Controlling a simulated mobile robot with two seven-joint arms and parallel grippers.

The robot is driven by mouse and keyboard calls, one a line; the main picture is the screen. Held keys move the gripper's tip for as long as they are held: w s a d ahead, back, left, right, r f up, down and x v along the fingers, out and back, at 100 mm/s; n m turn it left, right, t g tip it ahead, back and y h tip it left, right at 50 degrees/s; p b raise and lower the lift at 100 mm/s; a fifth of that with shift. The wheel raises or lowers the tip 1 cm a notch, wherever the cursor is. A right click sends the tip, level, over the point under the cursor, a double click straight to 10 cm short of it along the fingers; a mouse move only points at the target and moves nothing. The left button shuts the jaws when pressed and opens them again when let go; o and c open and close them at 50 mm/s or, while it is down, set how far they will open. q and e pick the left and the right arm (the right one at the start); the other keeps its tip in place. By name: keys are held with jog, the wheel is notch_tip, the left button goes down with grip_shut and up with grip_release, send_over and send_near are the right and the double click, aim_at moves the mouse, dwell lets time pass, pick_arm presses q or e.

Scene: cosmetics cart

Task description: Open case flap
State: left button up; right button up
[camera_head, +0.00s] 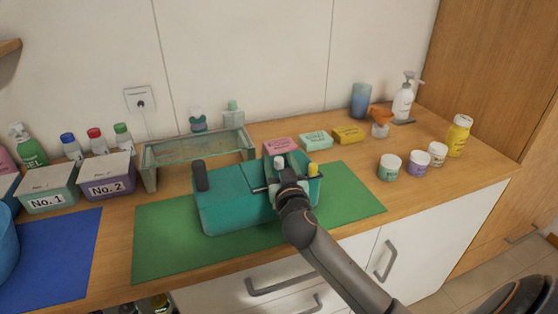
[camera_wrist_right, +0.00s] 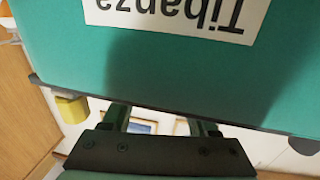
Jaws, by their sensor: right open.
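The teal case (camera_head: 235,205) sits on the green mat (camera_head: 160,240) in the middle of the counter. A dark grey upright piece (camera_head: 200,175) stands at its left end, and a yellow piece (camera_head: 314,170) shows at its right end. My right gripper (camera_head: 284,183) is at the right part of the case and hides some of it. In the wrist view a teal panel (camera_wrist_right: 180,70) with an upside-down white label fills the top. The open fingers of my right gripper (camera_wrist_right: 160,122) are at its dark edge; contact is unclear. My left gripper is out of view.
A glass-sided tray (camera_head: 150,165) stands behind the case at left. Boxes No. 1 (camera_head: 47,200) and No. 2 (camera_head: 107,188) are further left. Soaps (camera_head: 316,141) lie behind the case; small jars (camera_head: 390,167) stand at right. The mat's right end is bare.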

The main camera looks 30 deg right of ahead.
grip_shut()
dwell(0.5)
dwell(0.9)
